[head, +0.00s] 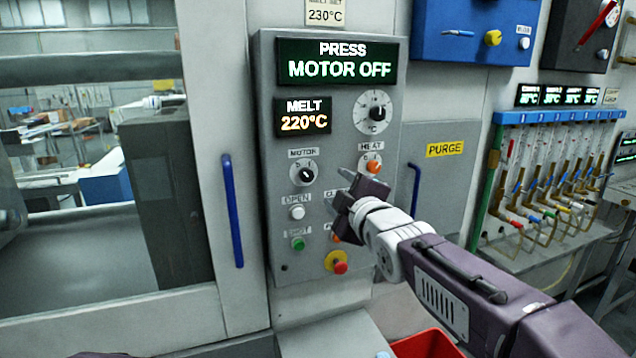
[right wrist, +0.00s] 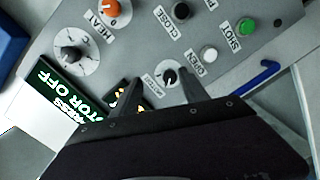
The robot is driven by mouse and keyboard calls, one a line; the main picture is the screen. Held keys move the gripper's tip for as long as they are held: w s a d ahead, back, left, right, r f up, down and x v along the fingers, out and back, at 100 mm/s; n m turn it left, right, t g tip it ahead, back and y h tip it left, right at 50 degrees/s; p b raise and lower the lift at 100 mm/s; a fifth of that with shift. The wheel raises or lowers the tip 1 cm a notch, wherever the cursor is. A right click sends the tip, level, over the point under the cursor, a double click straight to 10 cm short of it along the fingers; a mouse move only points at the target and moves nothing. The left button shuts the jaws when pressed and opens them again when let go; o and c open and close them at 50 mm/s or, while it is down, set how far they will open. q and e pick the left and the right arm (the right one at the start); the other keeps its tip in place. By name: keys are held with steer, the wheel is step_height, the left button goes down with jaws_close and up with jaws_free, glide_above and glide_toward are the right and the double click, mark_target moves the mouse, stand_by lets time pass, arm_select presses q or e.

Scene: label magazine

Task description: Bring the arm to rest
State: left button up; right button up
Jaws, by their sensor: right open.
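My right gripper (head: 338,190) is open and empty in front of the grey press control panel (head: 275,225), coming in from the lower right. Its fingers cover part of the lower button area. In the right wrist view the two fingertips (right wrist: 160,88) appear on either side of the small MOTOR knob (right wrist: 170,76); I cannot tell how far from the panel they are. The MOTOR knob (head: 304,173) is clear of the gripper in the head view. The press display (head: 338,62) reads MOTOR OFF, and the melt display (head: 303,116) reads 220°C. My left gripper is out of view.
A blue door handle (head: 232,210) stands left of the panel. A grey PURGE cover (head: 440,185) is at its right, with a blue handle. A rack of coloured valves and tubes (head: 560,118) stands farther right. A red bin (head: 428,345) is below my right arm.

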steer(key=s+d+f+m+g+h+p, duration=0.1)
steer(key=s+d+f+m+g, duration=0.15)
steer(key=f, duration=0.45)
steer(key=s+d+f+m+g+h+p, duration=0.2)
steer(key=d+f, duration=0.2)
steer(key=f, duration=0.2)
steer(key=s+d+f+m+g+h+p, duration=0.1)
steer(key=s+d+f+m+g, duration=0.15)
steer(key=f, duration=0.45)
arm_select(q)
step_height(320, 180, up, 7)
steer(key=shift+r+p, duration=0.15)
steer(key=shift+p, duration=0.25)
arm_select(e)
steer(key=s+d+f+m+g, duration=0.1)
steer(key=s+f+m+g, duration=0.3)
steer(key=s+f, duration=0.3)
steer(key=s+d+f+m+g, duration=0.1)
steer(key=s+f+m+g, duration=0.3)
steer(key=s+f, duration=0.3)
steer(key=s+m, duration=0.1)
steer(key=s, duration=0.4)
steer(key=shift+s+d, duration=0.35)
steer(key=shift+s, duration=0.05)
